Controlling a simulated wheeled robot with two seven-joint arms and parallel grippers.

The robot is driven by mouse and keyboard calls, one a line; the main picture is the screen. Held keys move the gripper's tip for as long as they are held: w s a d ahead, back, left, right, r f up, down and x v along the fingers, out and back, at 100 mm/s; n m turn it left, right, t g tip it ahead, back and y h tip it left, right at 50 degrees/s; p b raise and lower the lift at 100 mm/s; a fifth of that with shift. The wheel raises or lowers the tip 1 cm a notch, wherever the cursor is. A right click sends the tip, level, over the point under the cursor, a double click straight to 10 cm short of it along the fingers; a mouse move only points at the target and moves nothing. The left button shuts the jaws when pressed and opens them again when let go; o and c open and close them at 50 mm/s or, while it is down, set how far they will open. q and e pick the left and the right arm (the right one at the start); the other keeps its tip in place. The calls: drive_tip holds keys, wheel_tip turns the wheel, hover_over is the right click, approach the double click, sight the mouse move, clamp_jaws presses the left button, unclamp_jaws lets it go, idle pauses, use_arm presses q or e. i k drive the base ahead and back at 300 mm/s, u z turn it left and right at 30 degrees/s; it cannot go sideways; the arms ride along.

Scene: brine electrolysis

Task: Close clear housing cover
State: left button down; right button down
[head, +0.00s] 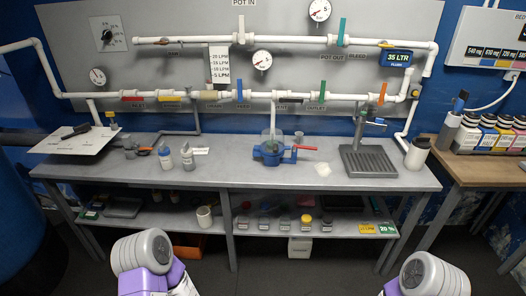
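A blue device (269,155) with a red handle (305,148) stands on the grey workbench (235,174), near its middle. A clear, greenish housing (272,137) rises from the blue body. At this size I cannot tell whether its cover is open or closed. Both of my arms show only as grey and purple links at the bottom left and bottom right. Neither gripper is in view, and nothing of mine touches the device.
Pipes with coloured valves and gauges run along the wall panel behind the bench. Bottles (166,157) stand left of the device. A drain tray (370,162) lies to its right. A white canister (416,154) stands near the bench's right end. The front bench strip is clear.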

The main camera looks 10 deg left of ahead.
sight(275, 143)
drive_tip(key=u, duration=0.25)
drive_tip(key=i, duration=1.2)
drive_tip(key=z, duration=0.1)
